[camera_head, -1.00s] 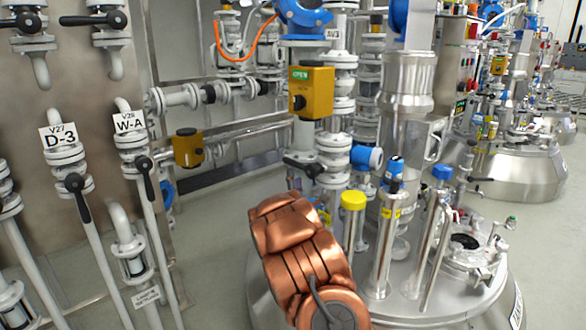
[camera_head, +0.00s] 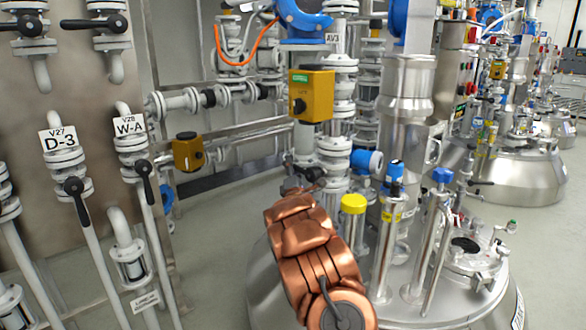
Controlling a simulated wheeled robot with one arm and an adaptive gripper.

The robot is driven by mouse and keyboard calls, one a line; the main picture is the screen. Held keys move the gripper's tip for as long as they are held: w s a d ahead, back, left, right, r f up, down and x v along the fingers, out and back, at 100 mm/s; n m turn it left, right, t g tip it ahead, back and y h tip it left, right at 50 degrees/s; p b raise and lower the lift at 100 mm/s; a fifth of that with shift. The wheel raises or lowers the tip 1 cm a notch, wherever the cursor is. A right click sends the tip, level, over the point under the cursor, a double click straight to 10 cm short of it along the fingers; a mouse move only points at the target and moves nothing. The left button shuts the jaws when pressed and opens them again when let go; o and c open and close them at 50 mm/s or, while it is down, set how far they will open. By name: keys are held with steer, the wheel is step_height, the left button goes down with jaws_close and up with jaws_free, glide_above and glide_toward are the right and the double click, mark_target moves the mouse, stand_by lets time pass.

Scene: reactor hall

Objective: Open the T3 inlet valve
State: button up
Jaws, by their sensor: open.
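No T3 label is readable. A hand valve with a dark lever (camera_head: 312,174) sits on the white flanged pipe below the yellow actuator box (camera_head: 311,95), behind the reactor lid. My copper-coloured arm reaches up from the bottom centre, and its far end lies just in front of this lever. My gripper (camera_head: 293,186) is mostly hidden beyond the wrist. Small dark parts there blend with the lever, so I cannot tell whether they touch. The fingers do not show clearly.
Labelled lines V27 D-3 (camera_head: 58,140) and V28 W-A (camera_head: 129,126) stand at left. A yellow-capped post (camera_head: 353,204) and steel tubes rise from the reactor lid (camera_head: 400,312) right of my arm. Another yellow box (camera_head: 188,151) is on the left pipe. Grey floor shows far right.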

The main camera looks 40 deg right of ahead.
jaws_close()
stand_by(0.4)
stand_by(0.4)
